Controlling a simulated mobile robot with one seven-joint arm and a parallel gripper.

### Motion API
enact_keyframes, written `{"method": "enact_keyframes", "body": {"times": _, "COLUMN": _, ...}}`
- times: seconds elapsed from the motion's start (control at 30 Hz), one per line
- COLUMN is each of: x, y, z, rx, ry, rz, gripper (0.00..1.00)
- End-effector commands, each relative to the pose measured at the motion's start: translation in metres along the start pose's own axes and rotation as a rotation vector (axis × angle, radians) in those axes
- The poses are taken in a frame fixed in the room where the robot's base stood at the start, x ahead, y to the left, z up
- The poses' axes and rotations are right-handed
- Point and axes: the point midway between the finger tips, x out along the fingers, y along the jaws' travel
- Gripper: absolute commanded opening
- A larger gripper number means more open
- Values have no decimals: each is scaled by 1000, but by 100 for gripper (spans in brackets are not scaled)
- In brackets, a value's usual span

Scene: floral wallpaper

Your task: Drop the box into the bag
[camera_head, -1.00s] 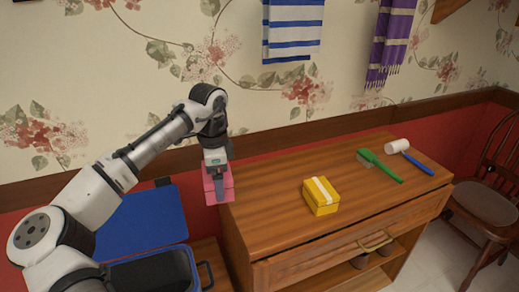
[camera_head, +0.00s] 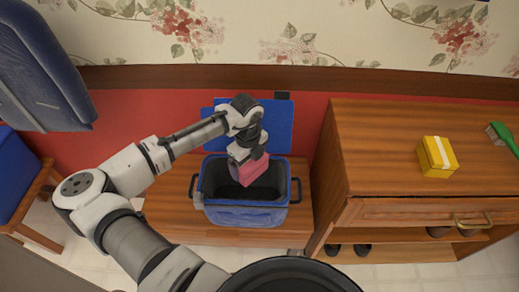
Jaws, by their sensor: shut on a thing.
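A pink box (camera_head: 256,172) is held in my gripper (camera_head: 247,166), which is shut on it. The box hangs over the mouth of an open blue bag (camera_head: 245,214) with a dark inside and black side handles. The bag stands on a low wooden bench (camera_head: 175,212), with its blue lid (camera_head: 279,122) raised behind it. The gripper's fingertips are partly hidden, and I cannot tell how far the box reaches below the bag's rim.
A wooden cabinet (camera_head: 385,185) stands right of the bag, with a yellow box (camera_head: 438,157) and a green brush (camera_head: 504,137) on top. A blue-seated chair (camera_head: 22,185) is at the left. The red wall is close behind the bag.

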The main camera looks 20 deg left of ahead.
Motion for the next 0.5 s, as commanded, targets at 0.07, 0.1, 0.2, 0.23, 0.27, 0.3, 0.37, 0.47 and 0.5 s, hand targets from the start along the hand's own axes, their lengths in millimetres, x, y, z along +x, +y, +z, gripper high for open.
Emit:
{"method": "enact_keyframes", "body": {"times": 0.07, "x": 6, "y": 0, "z": 0, "rx": 2, "ry": 0, "rz": -1, "gripper": 61}}
{"method": "enact_keyframes", "body": {"times": 0.1, "x": 8, "y": 0, "z": 0, "rx": 2, "ry": 0, "rz": -1, "gripper": 61}}
{"method": "enact_keyframes", "body": {"times": 0.2, "x": 18, "y": 0, "z": 0, "rx": 1, "ry": 0, "rz": -1, "gripper": 61}}
{"method": "enact_keyframes", "body": {"times": 0.23, "x": 22, "y": 0, "z": 0, "rx": 1, "ry": 0, "rz": -1, "gripper": 61}}
{"method": "enact_keyframes", "body": {"times": 0.27, "x": 25, "y": 0, "z": 0, "rx": 1, "ry": 0, "rz": -1, "gripper": 61}}
{"method": "enact_keyframes", "body": {"times": 0.3, "x": 30, "y": 0, "z": 0, "rx": 1, "ry": 0, "rz": 0, "gripper": 61}}
{"method": "enact_keyframes", "body": {"times": 0.37, "x": 38, "y": 0, "z": 0, "rx": 1, "ry": 0, "rz": 1, "gripper": 61}}
{"method": "enact_keyframes", "body": {"times": 0.47, "x": 50, "y": 0, "z": 0, "rx": 1, "ry": 0, "rz": 0, "gripper": 61}}
{"method": "enact_keyframes", "body": {"times": 0.5, "x": 53, "y": 0, "z": 0, "rx": 1, "ry": 0, "rz": 0, "gripper": 61}}
